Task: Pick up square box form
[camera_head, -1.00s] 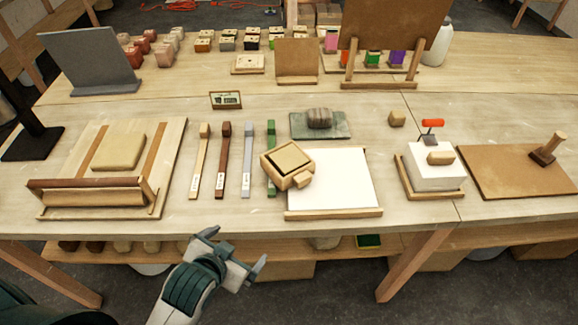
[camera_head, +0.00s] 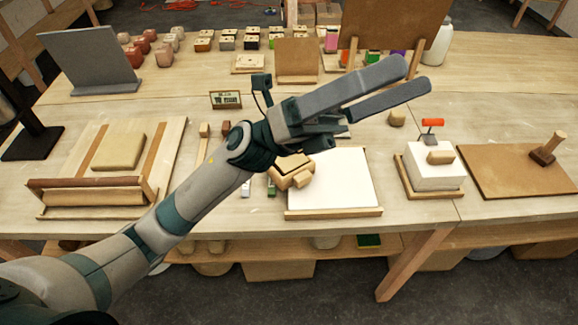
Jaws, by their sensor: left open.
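The square wooden box form (camera_head: 290,166) sits on the table at the left edge of the white board (camera_head: 341,181). My left arm crosses in front of it and hides its upper part. A small wooden block (camera_head: 302,179) shows at its front right corner. My left gripper (camera_head: 418,78) is above the table, up and to the right of the box form, pointing right. Its two long fingers are apart with nothing between them. My right gripper is not in view.
A slab roller board (camera_head: 60,199) with a clay slab (camera_head: 119,152) is at left. A white block (camera_head: 433,172) on a wooden base and a brown board (camera_head: 505,178) are at right. An upright brown panel (camera_head: 385,22) stands behind my left gripper. My arm covers most of the coloured sticks.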

